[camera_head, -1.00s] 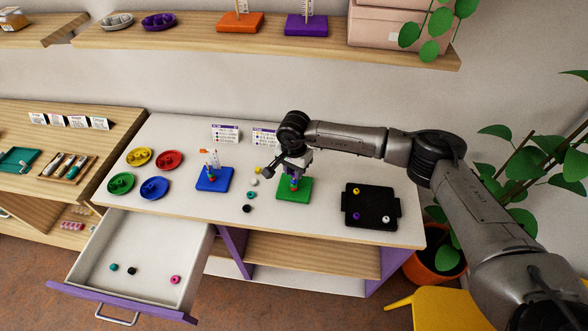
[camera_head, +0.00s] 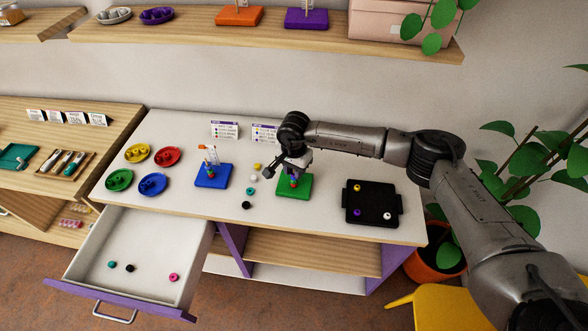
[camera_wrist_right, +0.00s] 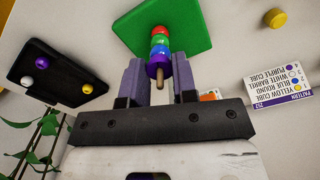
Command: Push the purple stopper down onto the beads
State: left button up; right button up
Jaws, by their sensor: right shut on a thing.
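The purple stopper (camera_wrist_right: 155,70) is on the wooden peg (camera_wrist_right: 160,85) of the green board (camera_wrist_right: 196,32). Its peg tip pokes out past the stopper. Between stopper and board sit a blue bead (camera_wrist_right: 160,52), a green bead (camera_wrist_right: 159,43) and a red bead (camera_wrist_right: 158,32). The stopper looks close against the blue bead; I cannot tell if a thin gap is left. My right gripper (camera_wrist_right: 158,72) is shut on the stopper, one finger at each side. In the head view, it hides much of the peg above the green board (camera_head: 302,192). My left gripper is out of view.
Left of the green board stands a blue board (camera_head: 212,180) with its own peg. Loose beads, such as a black one (camera_head: 246,205), lie between them. A black tray (camera_head: 372,216) with beads is at the right. The drawer (camera_head: 140,245) is open in front.

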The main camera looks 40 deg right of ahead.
jog(key=o, duration=1)
jog(key=shift+c, duration=0.2)
notch_tip(320, 180, up, 14)
jog(key=shift+p, duration=0.3)
jog(key=shift+f, duration=0.1)
